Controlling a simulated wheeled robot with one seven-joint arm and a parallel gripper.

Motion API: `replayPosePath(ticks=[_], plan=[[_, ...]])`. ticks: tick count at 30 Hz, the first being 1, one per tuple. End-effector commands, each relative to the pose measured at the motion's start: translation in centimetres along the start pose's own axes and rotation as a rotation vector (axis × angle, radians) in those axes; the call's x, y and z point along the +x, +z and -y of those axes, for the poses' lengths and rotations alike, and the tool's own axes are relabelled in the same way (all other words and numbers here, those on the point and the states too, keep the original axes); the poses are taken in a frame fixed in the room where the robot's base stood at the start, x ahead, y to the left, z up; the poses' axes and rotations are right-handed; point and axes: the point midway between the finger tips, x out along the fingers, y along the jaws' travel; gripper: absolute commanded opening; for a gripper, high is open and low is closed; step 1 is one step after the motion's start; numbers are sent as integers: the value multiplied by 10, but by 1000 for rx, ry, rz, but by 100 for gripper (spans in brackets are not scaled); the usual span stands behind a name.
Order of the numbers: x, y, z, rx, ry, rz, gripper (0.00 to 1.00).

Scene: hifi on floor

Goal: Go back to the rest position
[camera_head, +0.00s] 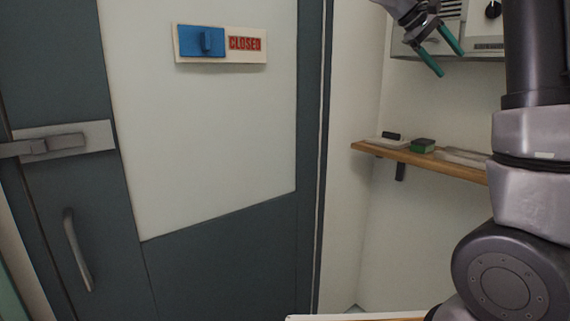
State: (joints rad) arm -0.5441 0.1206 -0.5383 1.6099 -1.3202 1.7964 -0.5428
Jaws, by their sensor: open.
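My gripper (440,52) is at the top right of the head view, with two teal fingers spread apart and nothing between them. It appears in front of a pale wall unit and above the wooden shelf, apart from the door. My arm fills the right edge of the view. The upper part of the gripper is cut off by the top of the picture.
A grey door (215,120) with a blue slider and CLOSED sign (245,44) fills the left. It has a latch (65,142) and a handle (77,248). A wooden shelf (450,167) at right holds a small green box (423,145).

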Motion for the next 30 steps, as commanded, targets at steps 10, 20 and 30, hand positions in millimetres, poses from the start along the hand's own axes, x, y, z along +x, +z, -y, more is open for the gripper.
replayPosePath(ticks=[10,20,30], plan=[[4,118,114,222,-654,-282,80],[-35,193,208,561,-1008,-448,80],[-39,202,225,645,-1065,-469,80]])
